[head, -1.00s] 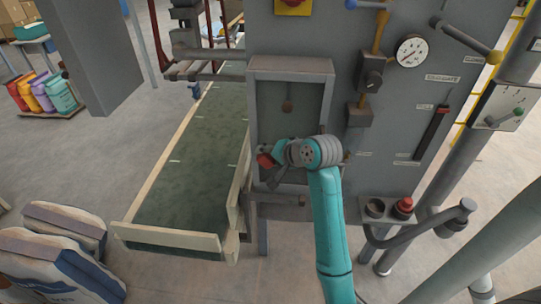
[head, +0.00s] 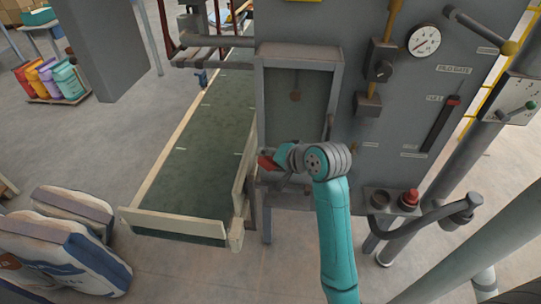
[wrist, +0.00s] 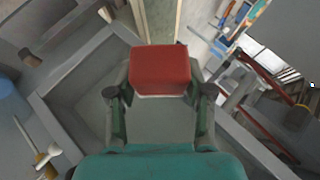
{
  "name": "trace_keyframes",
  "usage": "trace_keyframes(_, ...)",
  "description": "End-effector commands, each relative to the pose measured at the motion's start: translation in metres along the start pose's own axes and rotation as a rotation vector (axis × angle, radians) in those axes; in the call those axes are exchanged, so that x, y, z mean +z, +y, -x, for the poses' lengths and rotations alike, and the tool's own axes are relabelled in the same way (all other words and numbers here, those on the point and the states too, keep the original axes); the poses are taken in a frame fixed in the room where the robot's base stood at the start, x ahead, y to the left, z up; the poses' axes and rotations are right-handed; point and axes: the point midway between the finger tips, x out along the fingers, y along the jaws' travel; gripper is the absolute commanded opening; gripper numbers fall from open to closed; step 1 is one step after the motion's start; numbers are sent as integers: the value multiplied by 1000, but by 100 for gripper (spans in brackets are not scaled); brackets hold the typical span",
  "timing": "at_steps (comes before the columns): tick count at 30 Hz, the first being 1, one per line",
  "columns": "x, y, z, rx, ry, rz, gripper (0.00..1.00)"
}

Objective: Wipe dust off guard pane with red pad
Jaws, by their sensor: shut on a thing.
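The guard pane (head: 312,98) is a grey-green panel in a raised grey frame on the machine's front. A brownish smudge (head: 295,96) shows on its upper part. My gripper (head: 277,163) is at the lower left of the frame. It is shut on the red pad (head: 267,162), which also shows between the fingers in the wrist view (wrist: 160,70). The pad has a pale lower edge. The pane (wrist: 95,105) also shows behind the gripper in the wrist view. I cannot tell whether the pad touches the pane.
A green conveyor belt (head: 190,165) with pale side rails runs left of the machine. A gauge (head: 424,40), a slotted lever (head: 440,122) and a red button (head: 409,197) are on the right. A curved grey pipe (head: 420,220) juts out in front. Filled sacks (head: 70,245) lie at lower left.

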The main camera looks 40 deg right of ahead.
Motion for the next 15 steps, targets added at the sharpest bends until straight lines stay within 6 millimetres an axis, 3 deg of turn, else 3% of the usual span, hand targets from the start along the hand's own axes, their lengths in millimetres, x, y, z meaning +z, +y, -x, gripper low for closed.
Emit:
trace_keyframes(7, 3, 0, 2, 0, 0, 0, 0)
trace_keyframes(15, 21, 0, 13, 0, -1, 0, 0)
